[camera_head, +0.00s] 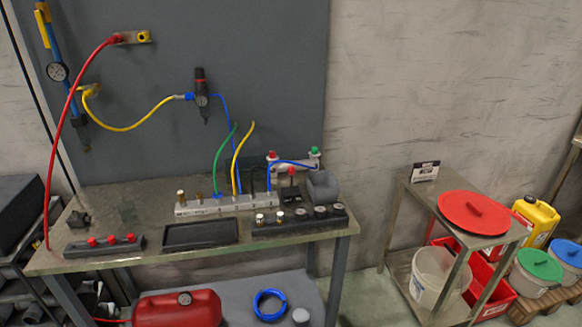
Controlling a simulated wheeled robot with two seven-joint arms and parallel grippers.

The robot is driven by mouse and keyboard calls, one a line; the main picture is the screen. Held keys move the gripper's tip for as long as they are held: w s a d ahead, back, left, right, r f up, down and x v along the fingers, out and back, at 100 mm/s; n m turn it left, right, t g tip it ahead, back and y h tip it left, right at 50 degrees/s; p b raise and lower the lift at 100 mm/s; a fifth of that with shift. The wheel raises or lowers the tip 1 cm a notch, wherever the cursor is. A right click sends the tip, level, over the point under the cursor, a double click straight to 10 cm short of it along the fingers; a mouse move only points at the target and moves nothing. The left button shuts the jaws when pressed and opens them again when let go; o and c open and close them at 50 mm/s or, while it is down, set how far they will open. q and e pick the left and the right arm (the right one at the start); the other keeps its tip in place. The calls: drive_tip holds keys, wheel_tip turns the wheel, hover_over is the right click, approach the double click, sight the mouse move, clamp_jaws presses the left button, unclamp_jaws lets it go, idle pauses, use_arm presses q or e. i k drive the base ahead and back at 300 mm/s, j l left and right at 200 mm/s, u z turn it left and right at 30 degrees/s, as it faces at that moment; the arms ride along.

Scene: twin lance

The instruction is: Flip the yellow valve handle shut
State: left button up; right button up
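A slim yellow handle (43,29) sits at the upper left, on a blue vertical pipe (72,105) mounted at the left edge of the grey back panel. The handle lies roughly along the pipe, tilted slightly in the picture. A round gauge (57,71) is on the same pipe below it. A yellow fitting (89,90) with a yellow hose is on the panel to the right of the pipe. Neither of my grippers shows in the head view.
A workbench (145,205) below the panel carries a valve manifold (228,204), a black tray (200,234) and small parts. A red hose (57,140) arcs from the panel to the bench's left end. A metal cart (415,190) with a red lid (472,212) stands at right.

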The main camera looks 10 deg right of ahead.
sight(39, 13)
drive_tip(key=i+u, duration=0.7)
drive_tip(key=i+l+u, duration=0.1)
drive_tip(key=i+u, duration=0.25)
drive_tip(key=k, duration=0.05)
